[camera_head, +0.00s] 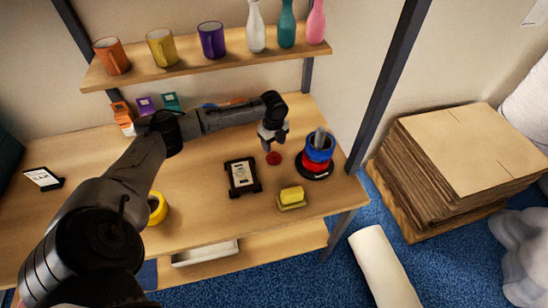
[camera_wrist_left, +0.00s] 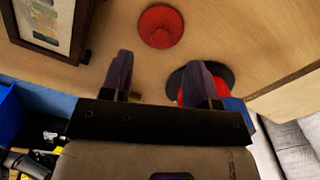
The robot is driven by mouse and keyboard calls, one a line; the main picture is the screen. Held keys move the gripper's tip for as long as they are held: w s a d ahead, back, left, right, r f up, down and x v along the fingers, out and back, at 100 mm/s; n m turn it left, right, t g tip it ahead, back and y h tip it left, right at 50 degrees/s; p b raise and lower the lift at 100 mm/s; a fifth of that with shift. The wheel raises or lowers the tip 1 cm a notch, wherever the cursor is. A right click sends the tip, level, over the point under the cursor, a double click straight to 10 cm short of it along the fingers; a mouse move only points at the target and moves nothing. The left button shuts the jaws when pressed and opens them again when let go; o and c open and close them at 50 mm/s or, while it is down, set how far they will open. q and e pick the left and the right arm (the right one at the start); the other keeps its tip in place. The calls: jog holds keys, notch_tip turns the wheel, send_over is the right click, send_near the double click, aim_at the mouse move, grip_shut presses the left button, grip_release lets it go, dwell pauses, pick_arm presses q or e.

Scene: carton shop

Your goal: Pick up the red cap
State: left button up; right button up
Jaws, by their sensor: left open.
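The red cap (camera_head: 274,158) lies on the wooden table, left of a blue-and-red stacked holder (camera_head: 318,150). In the left wrist view the round red cap (camera_wrist_left: 160,26) is near the top centre, beyond and roughly between the fingertips. My left gripper (camera_head: 272,138) hangs with its fingers pointing down, just above and behind the cap in the head view. In the left wrist view its two fingers (camera_wrist_left: 161,75) are spread apart with nothing between them. My right gripper shows in neither view.
A black-framed label holder (camera_head: 243,176) lies left of the cap. A yellow block on a small dish (camera_head: 292,197) sits in front, and a yellow tape roll (camera_head: 157,208) further left. A shelf (camera_head: 210,68) with mugs and bottles hangs behind. Stacked cardboard (camera_head: 445,160) stands right.

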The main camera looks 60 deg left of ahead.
aim_at(274, 153)
pick_arm(q)
jog(key=shift+w+d+f+p, duration=0.1)
jog(key=shift+f+p, duration=0.15)
jog(key=shift+f, duration=1.1)
jog(key=shift+d+f+p, duration=0.1)
jog(key=shift+f+p, duration=0.15)
jog(key=shift+f, duration=1.1)
jog(key=shift+a+f, duration=0.1)
jog(key=shift+f, duration=0.45)
